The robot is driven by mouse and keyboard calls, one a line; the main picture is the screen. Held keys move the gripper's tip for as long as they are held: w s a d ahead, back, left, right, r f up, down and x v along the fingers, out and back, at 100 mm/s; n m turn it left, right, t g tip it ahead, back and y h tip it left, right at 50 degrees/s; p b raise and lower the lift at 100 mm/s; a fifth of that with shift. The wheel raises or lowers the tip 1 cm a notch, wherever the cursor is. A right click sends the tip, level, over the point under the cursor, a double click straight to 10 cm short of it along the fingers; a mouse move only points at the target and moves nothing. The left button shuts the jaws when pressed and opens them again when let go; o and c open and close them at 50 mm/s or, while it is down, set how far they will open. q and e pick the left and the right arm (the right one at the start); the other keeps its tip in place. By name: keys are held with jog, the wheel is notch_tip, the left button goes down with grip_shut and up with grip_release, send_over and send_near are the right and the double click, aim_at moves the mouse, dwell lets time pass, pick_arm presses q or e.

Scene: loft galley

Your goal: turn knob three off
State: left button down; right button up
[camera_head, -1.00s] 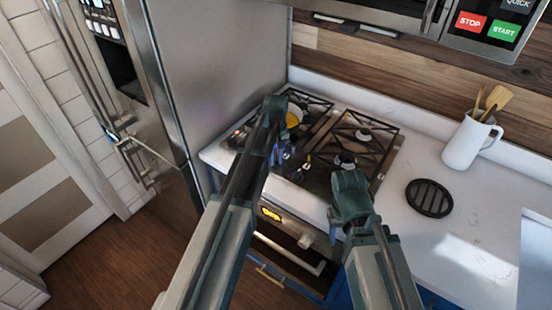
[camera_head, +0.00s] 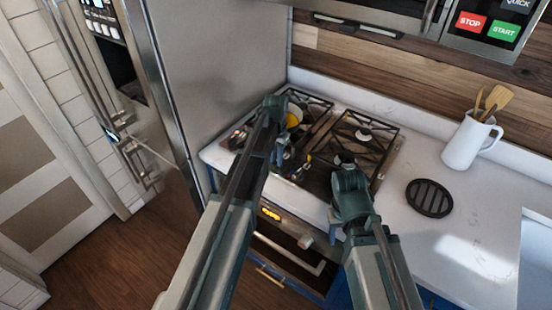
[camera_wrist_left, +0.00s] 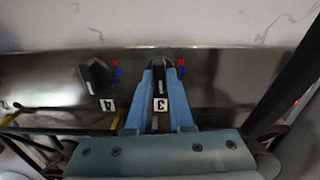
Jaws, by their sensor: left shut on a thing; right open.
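Knob three (camera_wrist_left: 160,78) is a dark knob with a pale pointer line, above an upside-down "3" label on the steel panel in the left wrist view. Red and blue marks sit beside it. The blue fingers of my left gripper (camera_wrist_left: 160,70) are shut on its two sides. The pointer looks nearly in line with the fingers. In the head view my left gripper (camera_head: 283,152) is at the front of the cooktop (camera_head: 357,139), and its arm hides much of the panel. My right gripper (camera_head: 350,198) is open at the stove's front right, its fingertips mostly hidden.
Knob four (camera_wrist_left: 95,75) is to the left in the wrist view, its pointer slanted. A yellow item (camera_head: 293,119) sits on the back left burner. A white jug (camera_head: 468,142) with utensils and a black trivet (camera_head: 429,198) stand on the right counter. The fridge (camera_head: 222,70) borders the left.

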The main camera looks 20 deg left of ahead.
pick_arm(q)
jog(key=shift+m, duration=0.5)
jog(key=c, duration=0.8)
grip_release()
jog(key=shift+r, duration=0.15)
notch_tip(320, 180, up, 14)
jog(key=p, duration=1.3)
jog(key=shift+f+p, duration=0.25)
jog(key=shift+p, duration=0.15)
